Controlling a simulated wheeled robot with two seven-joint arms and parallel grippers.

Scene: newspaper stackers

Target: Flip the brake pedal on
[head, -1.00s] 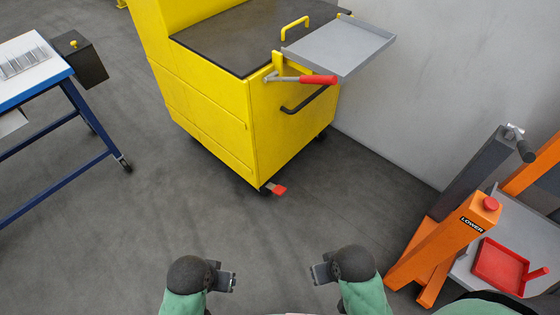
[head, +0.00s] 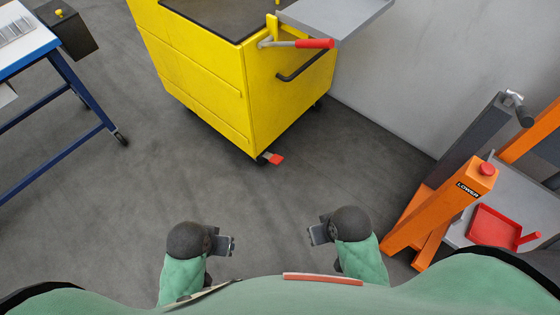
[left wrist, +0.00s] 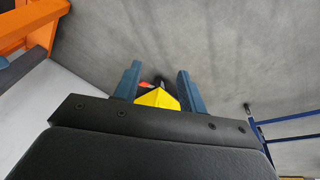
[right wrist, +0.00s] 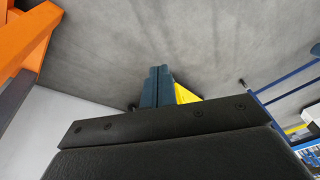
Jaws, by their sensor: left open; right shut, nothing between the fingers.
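The brake pedal (head: 275,159) is a small red tab at the lower front corner of the yellow cart (head: 215,80), close to the floor beside a caster. It also shows as a small red patch in the left wrist view (left wrist: 144,85). My left gripper (head: 233,245) is open and empty, low in the head view, well short of the pedal. Its two blue fingers stand apart in the left wrist view. My right gripper (head: 311,234) is shut and empty, also short of the pedal. Its fingers meet in the right wrist view (right wrist: 157,85).
A red-gripped lever (head: 314,43) and a grey side tray (head: 335,20) sit high on the cart. An orange lift (head: 440,215) with a red tray (head: 495,228) stands at the right. A blue-framed table (head: 75,100) is at the left. The floor between is clear.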

